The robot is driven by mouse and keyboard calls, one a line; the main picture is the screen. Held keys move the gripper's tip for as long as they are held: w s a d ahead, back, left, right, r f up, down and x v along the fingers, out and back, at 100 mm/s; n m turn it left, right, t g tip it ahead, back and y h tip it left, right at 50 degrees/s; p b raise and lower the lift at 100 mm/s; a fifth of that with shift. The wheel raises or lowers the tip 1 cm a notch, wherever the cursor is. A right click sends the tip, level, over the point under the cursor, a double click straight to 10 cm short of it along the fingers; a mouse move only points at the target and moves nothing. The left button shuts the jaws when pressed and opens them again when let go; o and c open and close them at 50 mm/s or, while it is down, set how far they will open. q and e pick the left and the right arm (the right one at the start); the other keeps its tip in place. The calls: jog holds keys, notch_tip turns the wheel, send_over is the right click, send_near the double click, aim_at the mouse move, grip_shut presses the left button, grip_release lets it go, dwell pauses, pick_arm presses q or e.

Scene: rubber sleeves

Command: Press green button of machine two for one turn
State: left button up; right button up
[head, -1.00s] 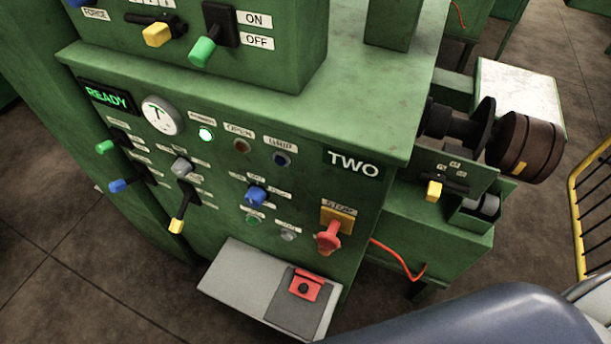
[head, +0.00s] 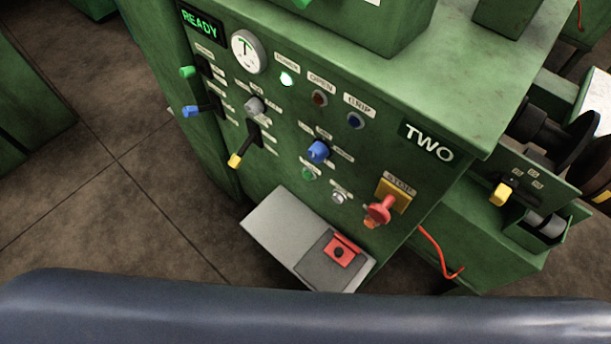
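Machine two (head: 440,115) is a green cabinet with a white-on-dark TWO plate (head: 429,142). Its display (head: 201,24) reads READY in green. The small round green button (head: 308,173) sits low on the front panel, below the blue knob (head: 318,151). A grey button (head: 339,198) is to its right. The red stop handle (head: 379,209) on a yellow plate is further right. A lamp (head: 287,79) glows whitish green; the open and grip lamps look dark. A dark blue-grey arm part of mine spans the bottom of the view. Neither gripper shows.
A grey shelf (head: 279,228) with a red block (head: 341,250) juts out under the panel. Yellow (head: 235,160) and blue (head: 190,111) levers stick out on the left. A spindle (head: 545,138) and red cable (head: 440,253) are at right. Brown floor (head: 110,205) is clear at left.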

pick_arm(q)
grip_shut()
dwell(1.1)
